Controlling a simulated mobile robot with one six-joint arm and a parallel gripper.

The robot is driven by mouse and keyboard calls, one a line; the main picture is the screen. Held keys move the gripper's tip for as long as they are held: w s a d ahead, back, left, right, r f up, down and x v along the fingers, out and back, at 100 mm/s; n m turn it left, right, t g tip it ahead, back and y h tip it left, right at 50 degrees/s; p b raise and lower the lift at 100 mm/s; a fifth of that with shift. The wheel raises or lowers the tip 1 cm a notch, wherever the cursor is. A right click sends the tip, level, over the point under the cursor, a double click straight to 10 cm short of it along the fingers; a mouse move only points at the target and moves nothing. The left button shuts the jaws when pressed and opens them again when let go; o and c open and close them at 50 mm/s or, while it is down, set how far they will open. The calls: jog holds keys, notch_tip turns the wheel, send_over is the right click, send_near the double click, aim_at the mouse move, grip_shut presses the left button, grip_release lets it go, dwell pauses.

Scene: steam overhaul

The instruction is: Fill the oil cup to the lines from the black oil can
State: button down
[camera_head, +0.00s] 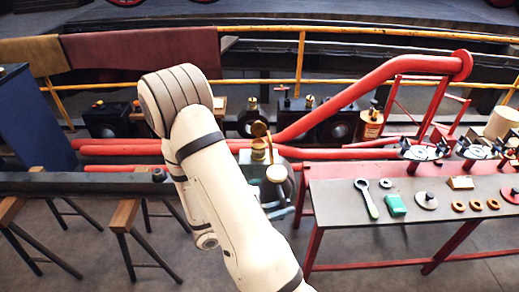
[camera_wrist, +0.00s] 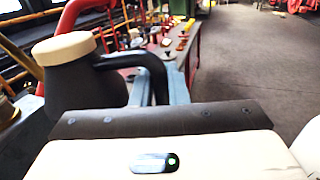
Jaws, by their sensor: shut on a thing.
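The black oil can (camera_wrist: 82,85) with a cream lid fills the left of the wrist view, close to my gripper (camera_wrist: 155,120). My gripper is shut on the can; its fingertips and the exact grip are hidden. A curved black handle or spout runs from the can's right side. In the head view the can's cream lid (camera_head: 276,174) shows just right of my arm. The brass oil cup (camera_head: 259,150) stands right behind the can, with a round brass lid raised above it. Its lines and oil level are too small to see.
Thick red rods (camera_head: 360,82) run behind the cup. A grey-topped red bench (camera_head: 400,235) at right carries a spanner (camera_head: 366,197), a green block (camera_head: 396,205) and rings. Another oil container (camera_head: 370,124) stands behind. A dark beam on trestles (camera_head: 80,184) lies left.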

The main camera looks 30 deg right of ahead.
jog(key=s+p, duration=0.2)
jog(key=p, duration=0.1)
jog(key=s+r+p, duration=0.1)
jog(key=s+p, duration=0.1)
jog(key=p, duration=0.2)
jog(key=shift+a+r+p, duration=0.15)
jog(key=shift+p, duration=0.15)
